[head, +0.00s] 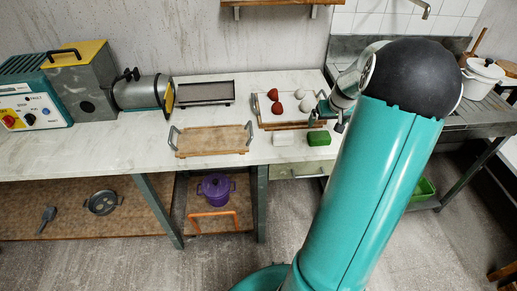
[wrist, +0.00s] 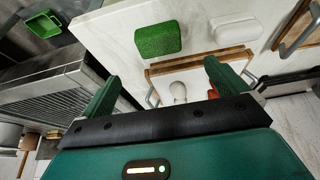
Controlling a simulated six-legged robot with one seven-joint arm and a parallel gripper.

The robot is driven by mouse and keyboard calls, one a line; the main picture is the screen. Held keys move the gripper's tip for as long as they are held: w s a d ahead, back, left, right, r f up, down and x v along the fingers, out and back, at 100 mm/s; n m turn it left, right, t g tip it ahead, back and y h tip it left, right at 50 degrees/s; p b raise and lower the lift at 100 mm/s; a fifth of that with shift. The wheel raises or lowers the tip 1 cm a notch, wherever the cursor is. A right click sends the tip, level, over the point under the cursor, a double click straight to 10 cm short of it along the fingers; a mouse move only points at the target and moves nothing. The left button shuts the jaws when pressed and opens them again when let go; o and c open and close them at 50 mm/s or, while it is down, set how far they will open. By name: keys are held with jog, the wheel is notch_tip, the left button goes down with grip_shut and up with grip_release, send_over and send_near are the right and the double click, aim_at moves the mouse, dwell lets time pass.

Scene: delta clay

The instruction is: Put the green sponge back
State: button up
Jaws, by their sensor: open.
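The green sponge (head: 319,138) lies on the white counter near its front edge, beside a white block (head: 283,140). In the wrist view the green sponge (wrist: 158,38) is beyond my fingertips, apart from them, with the white block (wrist: 236,29) to its right. My gripper (wrist: 162,88) is open, with nothing between its fingers. In the head view my gripper (head: 331,117) hangs over the right end of a wooden tray, just behind the sponge; my arm hides part of the counter there.
The wooden tray (head: 261,125) holds red and white rounded items. An empty tray with handles (head: 211,139) and a dark tray (head: 205,94) stand to the left. A metal sink unit (head: 460,124) is at right, with a green bin (head: 425,189) below.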

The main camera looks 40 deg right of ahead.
jog(key=w+a+r+n, duration=0.1)
jog(key=a+r, duration=0.3)
jog(key=a, duration=0.5)
jog(key=w+a+r+n, duration=0.1)
jog(key=a+r, duration=0.4)
jog(key=a, duration=0.4)
jog(key=w+a+r+n, duration=0.15)
jog(key=a+r, duration=0.25)
jog(key=a, duration=0.6)
jog(key=s+a+r+n+t+y, duration=0.1)
jog(key=s+a, duration=0.6)
jog(key=a, duration=0.2)
jog(key=s+a+r+n+y, duration=0.1)
jog(key=s+a+r, duration=0.1)
jog(key=s+a, duration=0.4)
jog(key=a, duration=0.3)
jog(key=shift+s+a+n+t, duration=0.15)
jog(key=shift+s+n+t, duration=0.2)
jog(key=shift+t, duration=0.05)
